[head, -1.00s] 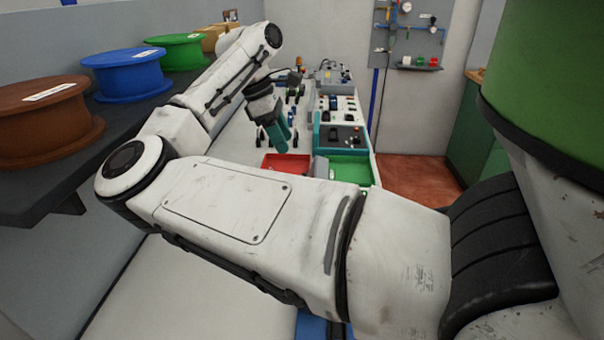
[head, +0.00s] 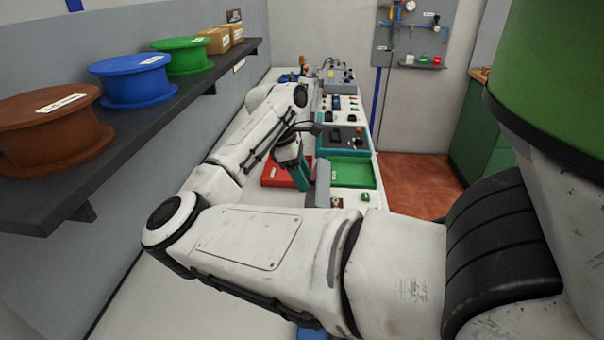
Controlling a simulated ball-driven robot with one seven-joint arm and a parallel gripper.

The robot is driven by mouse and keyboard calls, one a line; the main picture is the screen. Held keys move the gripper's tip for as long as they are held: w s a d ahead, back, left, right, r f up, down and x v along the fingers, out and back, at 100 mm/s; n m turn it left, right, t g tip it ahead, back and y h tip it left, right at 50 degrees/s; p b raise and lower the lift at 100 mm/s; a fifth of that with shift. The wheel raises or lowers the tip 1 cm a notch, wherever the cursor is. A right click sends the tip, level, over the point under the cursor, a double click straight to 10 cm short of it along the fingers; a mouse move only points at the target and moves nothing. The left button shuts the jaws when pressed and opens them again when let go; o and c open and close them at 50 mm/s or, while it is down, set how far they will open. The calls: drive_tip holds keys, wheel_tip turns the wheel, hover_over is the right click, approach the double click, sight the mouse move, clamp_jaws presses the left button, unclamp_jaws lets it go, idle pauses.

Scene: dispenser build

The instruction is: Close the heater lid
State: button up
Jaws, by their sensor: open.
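My gripper (head: 302,176) has teal fingers and hangs down over the red tray, near the left edge of the bench equipment. It is open, and I see nothing between its fingers. A grey plate (head: 323,184) stands steeply tilted just right of the fingertips, at the near end of the bench. It may be the raised heater lid, but I cannot tell for sure. The gripper looks close to the plate; whether they touch is unclear. The heater's body is mostly hidden behind my arm.
A red tray (head: 270,178) lies below the gripper and a green tray (head: 352,172) to its right. A teal-framed panel (head: 343,138) and other devices stand farther back. A wall shelf (head: 150,125) with brown, blue and green spools runs along the left.

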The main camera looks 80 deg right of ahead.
drive_tip(key=shift+c, duration=0.4)
clamp_jaws()
